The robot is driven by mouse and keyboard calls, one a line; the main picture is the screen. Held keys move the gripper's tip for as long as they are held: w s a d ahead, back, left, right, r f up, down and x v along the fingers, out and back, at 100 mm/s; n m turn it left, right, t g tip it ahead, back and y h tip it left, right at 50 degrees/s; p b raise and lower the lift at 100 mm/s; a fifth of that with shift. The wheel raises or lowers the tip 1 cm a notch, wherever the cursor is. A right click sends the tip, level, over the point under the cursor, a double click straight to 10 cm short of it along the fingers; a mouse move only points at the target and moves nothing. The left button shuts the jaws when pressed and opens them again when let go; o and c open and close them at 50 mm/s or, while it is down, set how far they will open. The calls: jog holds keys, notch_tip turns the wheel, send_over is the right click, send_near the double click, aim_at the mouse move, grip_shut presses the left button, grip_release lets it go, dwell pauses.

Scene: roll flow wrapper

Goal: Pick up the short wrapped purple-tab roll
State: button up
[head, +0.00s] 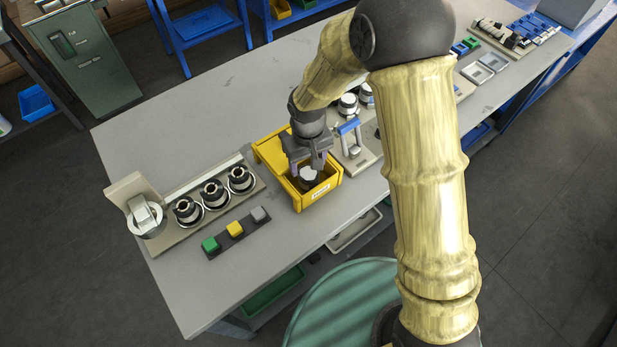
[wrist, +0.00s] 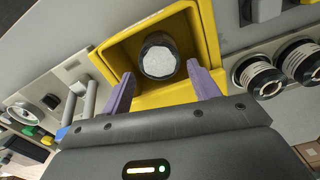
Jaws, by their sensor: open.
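A short roll (head: 309,175) with a dark side and a pale crinkled top stands inside the yellow bin (head: 265,153). The roll also shows in the wrist view (wrist: 159,61), near the top centre, with the yellow bin (wrist: 207,27) around it. I see no purple tab on it. My gripper (head: 308,166) is over the bin, pointing down. In the wrist view my gripper (wrist: 160,76) is open, its two purple fingers apart on either side of the roll's near edge. I cannot tell whether the fingers touch the roll.
Left of the bin is a holder with several dark-and-silver spools (head: 214,193) and a strip of green, yellow and grey buttons (head: 235,229). Right of the bin is a small blue-handled device (head: 349,128). The bin walls stand close around my gripper. The table's back left is clear.

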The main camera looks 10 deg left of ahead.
jog(key=shift+f, duration=0.55)
notch_tip(320, 180, down, 6)
jog(key=shift+r, duration=0.1)
dwell(0.5)
jog(key=c, duration=0.8)
